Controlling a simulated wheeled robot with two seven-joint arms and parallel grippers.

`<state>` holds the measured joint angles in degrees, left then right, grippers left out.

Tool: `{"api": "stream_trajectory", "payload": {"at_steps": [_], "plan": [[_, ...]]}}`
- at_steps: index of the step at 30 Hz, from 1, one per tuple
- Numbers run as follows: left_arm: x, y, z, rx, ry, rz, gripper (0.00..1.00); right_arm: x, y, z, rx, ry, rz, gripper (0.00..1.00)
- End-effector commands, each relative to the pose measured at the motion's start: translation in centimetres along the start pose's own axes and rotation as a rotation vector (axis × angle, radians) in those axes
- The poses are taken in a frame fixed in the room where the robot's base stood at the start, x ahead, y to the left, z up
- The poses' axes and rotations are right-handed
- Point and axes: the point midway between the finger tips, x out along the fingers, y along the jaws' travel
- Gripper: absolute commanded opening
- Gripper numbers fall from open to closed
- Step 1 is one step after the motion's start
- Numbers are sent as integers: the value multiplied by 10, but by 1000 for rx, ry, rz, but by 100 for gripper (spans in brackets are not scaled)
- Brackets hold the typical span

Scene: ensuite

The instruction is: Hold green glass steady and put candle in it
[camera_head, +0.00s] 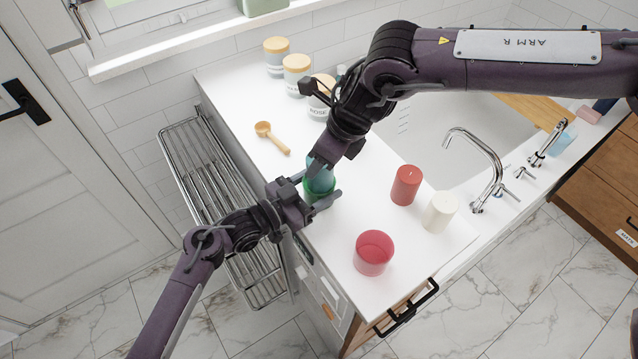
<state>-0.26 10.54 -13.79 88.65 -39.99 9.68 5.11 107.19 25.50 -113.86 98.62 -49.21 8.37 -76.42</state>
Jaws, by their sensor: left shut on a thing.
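A green glass (319,197) stands on the white counter near its left edge. My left gripper (317,201) is shut on it, with a finger on either side. A teal-blue candle (320,176) stands upright at the glass's mouth, its lower part seemingly inside; how deep it sits is hard to tell. My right gripper (326,158) comes down from above, right at the candle's top. Its fingertips are mostly hidden, so I cannot tell whether they grip the candle. A red candle (406,185) and a white candle (440,212) stand to the right. A pink-red glass (373,253) stands nearer the front.
A wooden scoop (272,137) lies behind the glass. Several lidded jars (297,73) line the back. The sink (452,135) and tap (480,165) are at right. A metal rack (215,200) hangs left of the counter (225,87). The counter between the green and pink-red glasses is clear.

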Motion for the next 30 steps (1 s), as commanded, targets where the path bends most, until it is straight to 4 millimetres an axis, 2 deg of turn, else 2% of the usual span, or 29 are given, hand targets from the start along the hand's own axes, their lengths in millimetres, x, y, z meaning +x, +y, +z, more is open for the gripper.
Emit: {"api": "stream_trajectory", "payload": {"at_steps": [1, 6, 7, 17, 20, 30], "plan": [[0, 0, 0, 0, 0, 0, 38, 0, 0, 1, 0, -1, 0, 51], [0, 0, 0, 0, 0, 0, 38, 0, 0, 0, 0, -1, 0, 73], [0, 0, 0, 0, 0, 0, 38, 0, 0, 0, 0, -1, 0, 75], [0, 0, 0, 0, 0, 0, 38, -5, 0, 0, 0, -1, -1, 75], [0, 0, 0, 0, 0, 0, 38, -17, -1, 0, 1, -1, -2, 75], [0, 0, 0, 0, 0, 0, 38, -88, -1, 1, 0, -4, -3, 75]]}}
